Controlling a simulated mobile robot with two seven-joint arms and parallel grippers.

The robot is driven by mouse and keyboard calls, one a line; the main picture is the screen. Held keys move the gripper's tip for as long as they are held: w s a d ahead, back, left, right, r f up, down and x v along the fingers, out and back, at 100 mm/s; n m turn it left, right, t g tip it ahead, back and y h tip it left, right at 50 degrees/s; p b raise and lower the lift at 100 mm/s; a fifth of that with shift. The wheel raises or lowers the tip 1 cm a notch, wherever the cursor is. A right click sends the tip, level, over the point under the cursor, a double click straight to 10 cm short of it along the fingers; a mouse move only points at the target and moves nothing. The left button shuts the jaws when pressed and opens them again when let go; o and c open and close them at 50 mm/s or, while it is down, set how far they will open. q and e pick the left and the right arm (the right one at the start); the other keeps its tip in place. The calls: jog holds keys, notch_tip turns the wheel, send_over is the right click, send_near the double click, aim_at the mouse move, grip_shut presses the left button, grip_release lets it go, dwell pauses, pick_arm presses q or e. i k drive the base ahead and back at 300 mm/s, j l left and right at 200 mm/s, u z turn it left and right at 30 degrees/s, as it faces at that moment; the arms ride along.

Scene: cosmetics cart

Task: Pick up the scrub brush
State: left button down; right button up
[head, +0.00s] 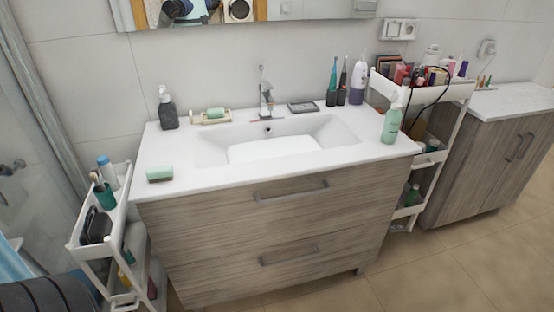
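A small green block with a paler lower side (160,174) lies on the white washbasin counter (200,176), near its front left corner. It may be the scrub brush, but it is too small to tell it from a sponge. A dark, rounded item (97,226) in the top tray of the left cart (77,241) could also be a brush; its shape is unclear. Neither of my grippers is in view, and nothing is seen touching these items.
A dark soap bottle (168,108), a dish with a green bar (213,116) and the faucet (265,98) stand along the back. A green pump bottle (391,123) stands at the right. A loaded cart (460,92) adjoins the right side. The counter's front left is mostly clear.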

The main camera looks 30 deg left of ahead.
aim_at(154, 174)
jog(key=u, duration=1.95)
